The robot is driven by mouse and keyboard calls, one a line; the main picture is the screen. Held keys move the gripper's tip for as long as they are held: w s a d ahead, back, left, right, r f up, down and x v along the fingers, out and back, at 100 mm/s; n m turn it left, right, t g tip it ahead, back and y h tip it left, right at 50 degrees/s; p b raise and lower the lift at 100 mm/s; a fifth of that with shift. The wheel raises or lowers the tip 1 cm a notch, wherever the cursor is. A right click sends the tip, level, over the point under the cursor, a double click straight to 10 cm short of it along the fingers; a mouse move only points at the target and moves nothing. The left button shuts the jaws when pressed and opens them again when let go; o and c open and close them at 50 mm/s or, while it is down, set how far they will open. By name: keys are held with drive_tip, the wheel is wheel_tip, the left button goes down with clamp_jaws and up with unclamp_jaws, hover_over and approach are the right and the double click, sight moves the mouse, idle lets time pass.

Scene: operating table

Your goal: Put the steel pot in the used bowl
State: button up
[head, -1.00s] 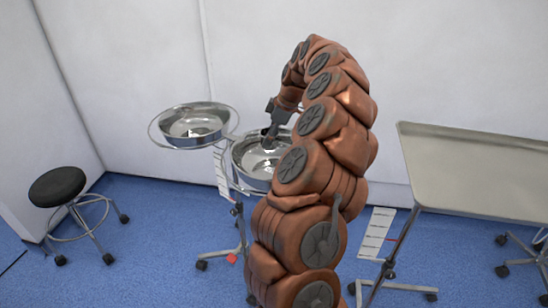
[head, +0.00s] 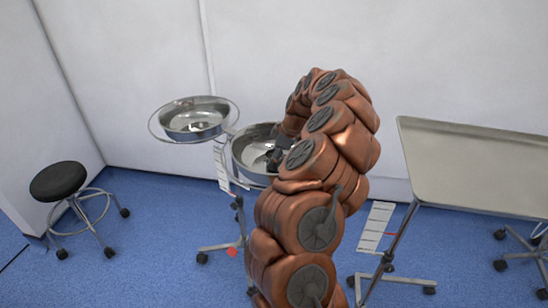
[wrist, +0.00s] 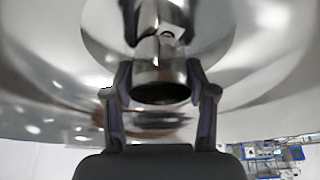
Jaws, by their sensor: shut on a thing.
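The steel pot (wrist: 160,72) is a small shiny cylinder between my two fingertips in the wrist view. A dark round end of it faces my palm. My gripper (wrist: 159,80) is shut on it. In the head view my gripper (head: 275,160) is low inside the right-hand steel bowl (head: 245,146), near its right side. The bowl's wall curves around the pot in the wrist view. I cannot tell whether the pot touches the bowl's floor. My arm hides the bowl's right part and the pot in the head view.
A second steel bowl (head: 193,119) sits in a ring of the stand, higher and to the left. A grey tray table (head: 475,165) stands at right. A black stool (head: 58,183) is at left. The white wall (head: 290,40) is close behind the bowls.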

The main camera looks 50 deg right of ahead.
drive_tip(key=shift+f, duration=0.15)
drive_tip(key=o, duration=1.1)
drive_tip(key=shift+c, duration=0.2)
drive_tip(key=b+v, duration=0.1)
drive_tip(key=v, duration=1.1)
drive_tip(key=shift+r, duration=0.25)
